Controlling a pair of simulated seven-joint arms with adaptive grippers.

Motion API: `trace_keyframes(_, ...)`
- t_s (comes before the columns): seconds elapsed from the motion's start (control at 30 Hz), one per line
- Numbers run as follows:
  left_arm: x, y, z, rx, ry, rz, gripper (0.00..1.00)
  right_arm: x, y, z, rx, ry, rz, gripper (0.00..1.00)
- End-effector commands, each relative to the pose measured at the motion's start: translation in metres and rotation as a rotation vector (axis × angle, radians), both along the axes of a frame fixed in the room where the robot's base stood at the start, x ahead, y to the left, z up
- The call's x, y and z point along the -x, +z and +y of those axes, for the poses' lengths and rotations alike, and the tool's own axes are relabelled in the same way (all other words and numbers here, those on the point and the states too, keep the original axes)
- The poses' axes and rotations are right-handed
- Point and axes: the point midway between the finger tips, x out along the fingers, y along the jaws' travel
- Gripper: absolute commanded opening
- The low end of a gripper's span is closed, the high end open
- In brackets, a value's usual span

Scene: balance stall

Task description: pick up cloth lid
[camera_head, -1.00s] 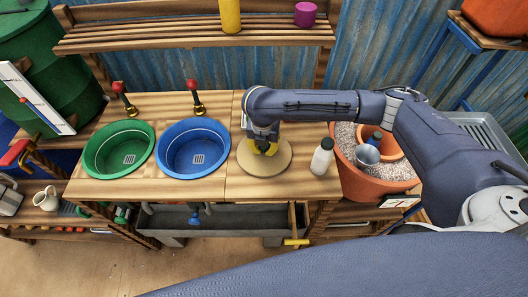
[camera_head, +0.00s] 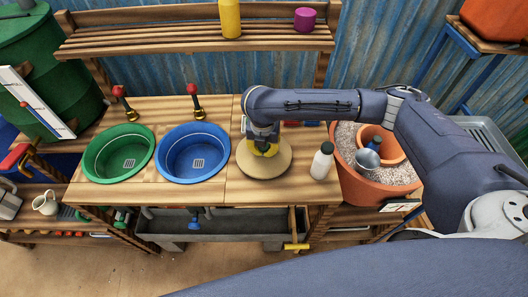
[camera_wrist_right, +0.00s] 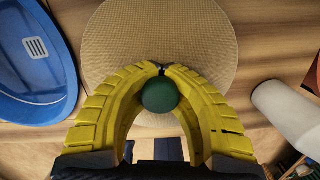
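The cloth lid (camera_head: 276,168) is a round beige disc over the wooden counter, right of the blue basin. In the right wrist view the lid (camera_wrist_right: 205,45) shows its woven face and a round dark green knob (camera_wrist_right: 160,96) at its middle. My right gripper (camera_head: 264,150) is above the lid, its yellow fingers pointing down. In the right wrist view the gripper (camera_wrist_right: 160,72) has its fingers curved around the knob, tips nearly meeting. Whether the lid rests on the counter or hangs just above it, I cannot tell. My left gripper is out of view.
A blue basin (camera_head: 217,168) and a green basin (camera_head: 108,176) stand left of the lid. A white bottle (camera_head: 321,162) with a dark cap stands close on its right. A terracotta pot (camera_head: 372,190) holds pale gravel, a smaller pot and a metal cup.

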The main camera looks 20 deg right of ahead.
Motion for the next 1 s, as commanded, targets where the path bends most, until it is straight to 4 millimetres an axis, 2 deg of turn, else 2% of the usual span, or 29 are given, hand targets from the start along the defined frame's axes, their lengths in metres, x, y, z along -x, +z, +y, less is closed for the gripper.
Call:
trace_keyframes(0.6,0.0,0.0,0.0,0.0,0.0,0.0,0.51,-0.001,0.126,0.0,0.001,0.001,-0.005,0.0)
trace_keyframes(0.8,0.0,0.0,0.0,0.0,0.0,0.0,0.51,-0.001,0.156,0.0,0.002,0.0,-0.004,0.0)
trace_keyframes(1.0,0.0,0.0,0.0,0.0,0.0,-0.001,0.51,0.0,0.174,0.0,0.001,0.0,-0.002,0.0)
